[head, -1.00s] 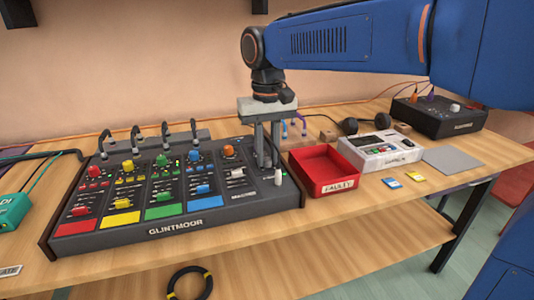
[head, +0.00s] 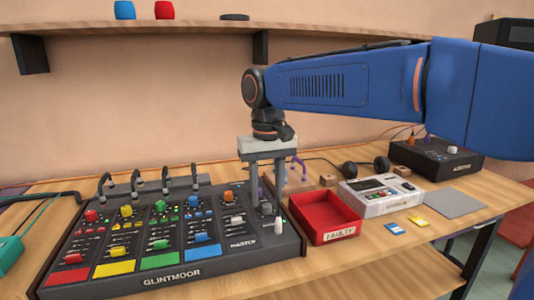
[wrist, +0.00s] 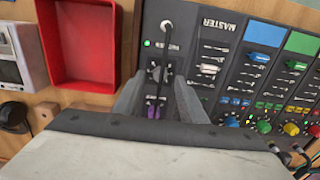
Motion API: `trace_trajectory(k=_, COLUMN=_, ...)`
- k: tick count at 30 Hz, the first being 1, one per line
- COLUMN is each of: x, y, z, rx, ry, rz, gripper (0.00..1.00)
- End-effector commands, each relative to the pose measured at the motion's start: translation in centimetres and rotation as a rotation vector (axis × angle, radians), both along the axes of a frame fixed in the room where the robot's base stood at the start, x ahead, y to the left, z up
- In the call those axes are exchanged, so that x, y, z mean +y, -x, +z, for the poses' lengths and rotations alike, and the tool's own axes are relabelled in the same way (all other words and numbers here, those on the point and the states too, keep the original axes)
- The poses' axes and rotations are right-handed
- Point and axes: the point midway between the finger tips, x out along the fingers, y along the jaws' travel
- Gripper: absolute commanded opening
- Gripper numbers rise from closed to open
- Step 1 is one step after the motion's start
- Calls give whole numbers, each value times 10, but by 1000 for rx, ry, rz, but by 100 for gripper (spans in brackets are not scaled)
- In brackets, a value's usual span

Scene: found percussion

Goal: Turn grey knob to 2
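The mixing console (head: 172,272), marked GLINTMOOR, lies on the bench at left. My gripper (head: 265,206) points down over its right-hand strip, beside the MASTER strip. In the wrist view my gripper (wrist: 158,98) is open, with its two fingers apart. A small grey knob (wrist: 156,74) on a dark dial shows between and just beyond the fingertips, apart from them. Its pointer setting and the numbers are too small to read. A purple plug (wrist: 153,112) sits between the fingers, nearer the palm. In the head view the fingers partly hide this strip.
A white-capped post (head: 278,226) stands just right of the fingers. The red FAULTY tray (head: 325,240) is close to the console's right side. Several plugged cables (head: 167,182) rise along the console's back. A white device (head: 380,209) and a black box (head: 437,158) stand farther right.

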Motion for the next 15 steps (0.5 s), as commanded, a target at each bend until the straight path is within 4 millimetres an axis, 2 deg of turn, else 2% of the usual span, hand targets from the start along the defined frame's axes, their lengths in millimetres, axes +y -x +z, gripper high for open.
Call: trace_trajectory(k=15, x=1, y=-1, z=103, rx=-4, ry=-2, rz=0, gripper=38)
